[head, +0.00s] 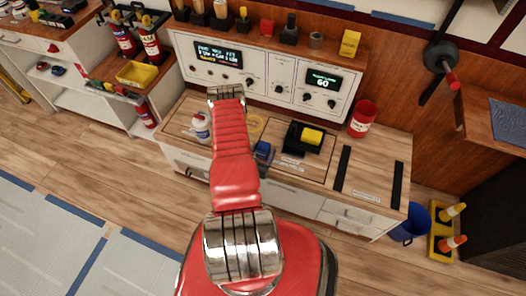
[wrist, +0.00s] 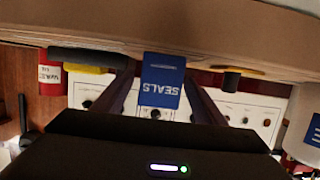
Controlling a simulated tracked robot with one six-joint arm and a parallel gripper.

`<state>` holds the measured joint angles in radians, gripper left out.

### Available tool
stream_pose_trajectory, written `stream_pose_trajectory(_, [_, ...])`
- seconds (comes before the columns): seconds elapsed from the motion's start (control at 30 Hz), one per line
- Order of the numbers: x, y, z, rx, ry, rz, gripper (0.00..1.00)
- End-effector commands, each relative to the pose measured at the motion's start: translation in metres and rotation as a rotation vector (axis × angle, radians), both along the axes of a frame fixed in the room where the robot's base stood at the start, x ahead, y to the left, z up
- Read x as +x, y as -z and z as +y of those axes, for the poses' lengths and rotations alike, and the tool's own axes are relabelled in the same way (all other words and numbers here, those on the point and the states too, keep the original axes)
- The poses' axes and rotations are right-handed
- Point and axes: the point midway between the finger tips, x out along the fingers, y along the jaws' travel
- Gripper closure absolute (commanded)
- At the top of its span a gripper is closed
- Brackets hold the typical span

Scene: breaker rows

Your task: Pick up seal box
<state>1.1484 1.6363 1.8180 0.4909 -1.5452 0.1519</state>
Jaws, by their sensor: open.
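The seal box is a small blue box (head: 263,152) on the wooden bench top, partly beside my red arm in the head view. In the wrist view the blue box (wrist: 161,82) shows upside down with the word SEALS on it. My gripper (wrist: 158,92) is open in the wrist view, with one dark finger to each side of the box in the picture. I cannot tell whether the fingers reach past the box or stop short of it. My gripper is hidden behind my arm in the head view.
A black tray with a yellow block (head: 312,136) stands right of the box. A red waste can (head: 362,118) stands farther right. A white bottle (head: 201,128) and a yellow ring (head: 256,124) are left of and behind it. The control panel (head: 270,80) rises behind.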

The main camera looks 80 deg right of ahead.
Motion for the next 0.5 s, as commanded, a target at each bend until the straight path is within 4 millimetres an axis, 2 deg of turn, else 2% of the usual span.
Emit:
stream_pose_trajectory(0.3, [-0.003, 0.011, -0.037, -0.002, 0.003, -0.002, 0.35])
stream_pose_trajectory(0.5, [-0.004, 0.014, -0.047, 0.0, 0.0, 0.0, 0.35])
